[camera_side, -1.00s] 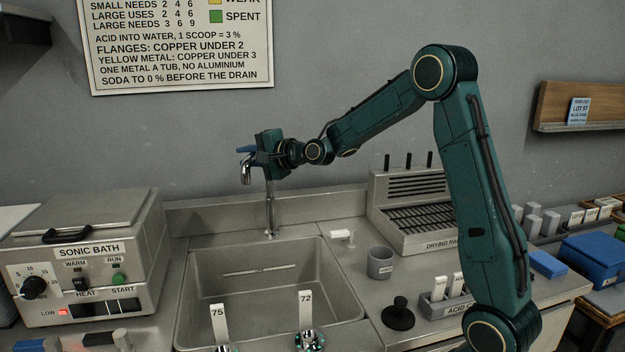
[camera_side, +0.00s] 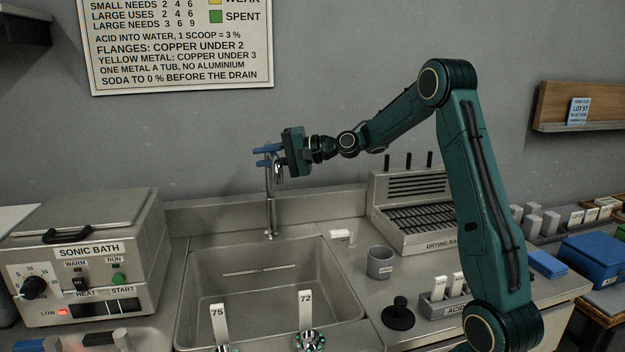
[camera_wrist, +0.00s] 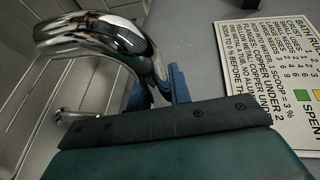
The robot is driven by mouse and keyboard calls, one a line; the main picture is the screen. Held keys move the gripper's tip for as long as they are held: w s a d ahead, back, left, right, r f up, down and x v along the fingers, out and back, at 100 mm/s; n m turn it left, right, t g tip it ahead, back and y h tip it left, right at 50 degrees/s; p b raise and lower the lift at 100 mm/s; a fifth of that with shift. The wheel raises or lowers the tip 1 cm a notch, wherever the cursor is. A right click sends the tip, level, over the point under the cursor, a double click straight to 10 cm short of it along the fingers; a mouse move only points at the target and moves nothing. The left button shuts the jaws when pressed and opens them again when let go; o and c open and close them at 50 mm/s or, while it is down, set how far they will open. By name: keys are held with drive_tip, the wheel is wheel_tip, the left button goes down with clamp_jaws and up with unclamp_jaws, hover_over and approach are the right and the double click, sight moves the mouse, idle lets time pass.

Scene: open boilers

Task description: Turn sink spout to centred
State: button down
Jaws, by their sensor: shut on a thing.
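The sink spout (camera_side: 270,205) is a chrome gooseneck that rises from the back edge of the sink (camera_side: 240,300). Its downturned end shows just right of the upright post, partly hidden by my gripper (camera_side: 267,156). My gripper reaches in from the right, level with the top of the spout, with its blue fingers around the spout. In the wrist view the curved chrome pipe (camera_wrist: 110,35) runs down between the blue fingers of my gripper (camera_wrist: 160,86). They are shut on it; the exact contact is partly hidden by the dark finger mount.
The sonic bath (camera_side: 90,250) stands left of the sink. A drying rack (camera_side: 425,210), a grey cup (camera_side: 380,262) and a black knobbed disc (camera_side: 398,314) are on the right. Two tags marked 75 (camera_side: 217,325) and 72 (camera_side: 305,310) stand at the sink's front. The wall is close behind.

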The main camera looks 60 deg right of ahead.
idle(0.4)
drive_tip(key=c, duration=1.3)
unclamp_jaws()
drive_tip(key=shift+s, duration=0.1)
drive_tip(key=v, duration=1.3)
drive_tip(key=shift+s+d, duration=0.2)
drive_tip(key=shift+s, duration=0.05)
drive_tip(key=shift+a+r, duration=0.1)
drive_tip(key=shift+a, duration=0.05)
